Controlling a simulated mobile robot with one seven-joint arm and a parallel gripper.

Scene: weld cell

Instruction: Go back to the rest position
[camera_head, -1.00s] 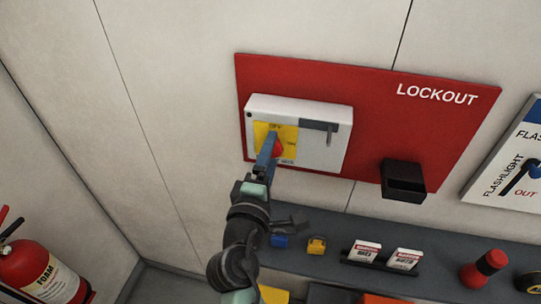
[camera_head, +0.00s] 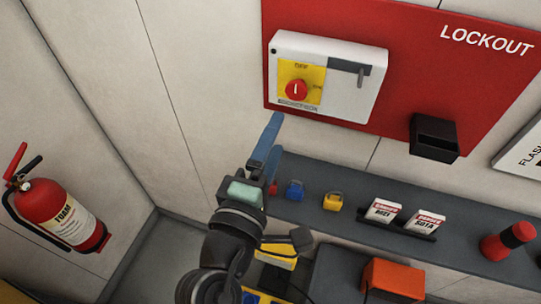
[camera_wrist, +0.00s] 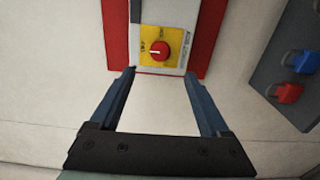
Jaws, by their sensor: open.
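My gripper (camera_head: 268,142) is open and empty, below and apart from the white switch box (camera_head: 345,85). In the wrist view, its two blue fingers (camera_wrist: 160,80) stand wide apart with only pale wall between them. The box carries a red rotary knob (camera_head: 296,89) on a yellow plate (camera_head: 318,78), and the knob also shows in the wrist view (camera_wrist: 159,50) just beyond the fingertips. The white mark on the knob looks upright in the head view. The box is mounted on the red LOCKOUT board (camera_head: 420,60).
A grey shelf (camera_head: 380,185) below the board holds a blue padlock (camera_head: 295,190), a yellow padlock (camera_head: 332,201), danger tags (camera_head: 384,211) and a red-black cylinder (camera_head: 508,241). A black holder (camera_head: 434,138) juts from the board. A fire extinguisher (camera_head: 60,212) is at left.

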